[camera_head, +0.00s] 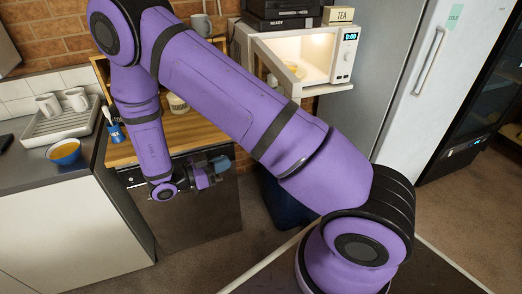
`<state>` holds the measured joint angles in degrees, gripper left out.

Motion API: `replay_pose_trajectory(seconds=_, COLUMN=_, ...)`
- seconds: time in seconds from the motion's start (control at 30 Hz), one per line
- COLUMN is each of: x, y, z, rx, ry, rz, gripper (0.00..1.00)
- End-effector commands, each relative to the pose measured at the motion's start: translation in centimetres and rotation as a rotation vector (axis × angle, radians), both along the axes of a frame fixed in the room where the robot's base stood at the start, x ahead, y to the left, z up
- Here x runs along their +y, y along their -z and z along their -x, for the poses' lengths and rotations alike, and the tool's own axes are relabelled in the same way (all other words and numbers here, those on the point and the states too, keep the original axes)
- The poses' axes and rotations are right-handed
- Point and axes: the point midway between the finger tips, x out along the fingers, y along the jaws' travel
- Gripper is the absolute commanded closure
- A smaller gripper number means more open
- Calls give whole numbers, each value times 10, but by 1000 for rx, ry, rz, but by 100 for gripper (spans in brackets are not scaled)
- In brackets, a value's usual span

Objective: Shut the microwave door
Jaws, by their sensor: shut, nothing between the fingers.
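The white microwave (341,57) stands at the top centre on a white shelf or stand, with a lit interior and a display on its right-hand panel. Its door (279,70) is open, swung out toward me from the left side. My purple arm crosses in front and hides part of the door. My gripper (222,167) is shut and empty. It is low and to the left of the microwave, in front of a dark appliance front, apart from the door.
A wooden counter (178,128) holds a jar. To the left, a grey counter holds a dish rack (62,122) with mugs and a bowl (64,152). A tea box (338,15) and dark cases sit on the microwave. A fridge (440,60) stands right.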

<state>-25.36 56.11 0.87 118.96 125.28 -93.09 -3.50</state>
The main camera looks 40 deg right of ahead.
Motion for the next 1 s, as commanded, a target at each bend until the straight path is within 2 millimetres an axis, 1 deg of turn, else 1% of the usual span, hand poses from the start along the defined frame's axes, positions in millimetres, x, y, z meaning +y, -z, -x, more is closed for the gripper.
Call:
replay_pose_trajectory(seconds=0.13, x=-8, y=0, z=3, rx=5, ry=7, rz=9, gripper=100)
replay_pose_trajectory(seconds=0.27, x=-26, y=0, z=6, rx=6, ry=7, rz=9, gripper=100)
replay_pose_trajectory(seconds=0.6, x=-89, y=0, z=17, rx=4, ry=7, rz=7, gripper=100)
replay_pose_trajectory(seconds=0.8, x=-119, y=0, z=22, rx=4, ry=6, rz=6, gripper=100)
replay_pose_trajectory(seconds=1.0, x=-135, y=0, z=24, rx=3, ry=4, rz=6, gripper=100)
